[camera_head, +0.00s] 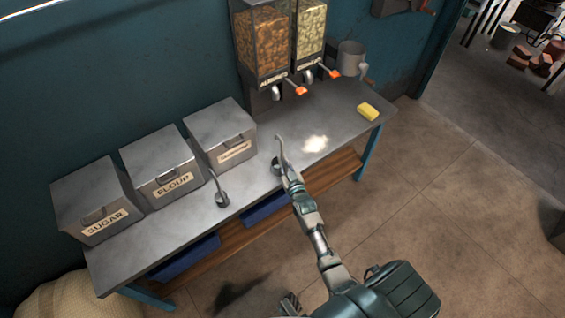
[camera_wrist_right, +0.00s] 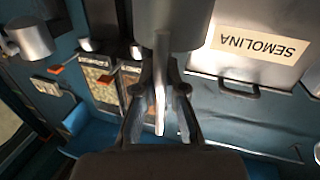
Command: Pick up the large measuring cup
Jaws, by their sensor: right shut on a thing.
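My right gripper (camera_head: 287,180) reaches from the lower right to the table's front edge. It is shut on the handle of a metal measuring cup (camera_head: 276,166), whose hooked handle end points up. In the right wrist view the gripper (camera_wrist_right: 160,115) has its fingers on both sides of the handle, and the cup's bowl (camera_wrist_right: 172,22) shows at the top. Whether the cup touches the table cannot be told. A second metal measuring cup (camera_head: 222,199) stands on the table to the left, its handle up.
Metal bins for sugar (camera_head: 92,200), flour (camera_head: 160,165) and semolina (camera_head: 218,132) line the back left of the table (camera_head: 185,235). Blue bins (camera_head: 188,257) sit below.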

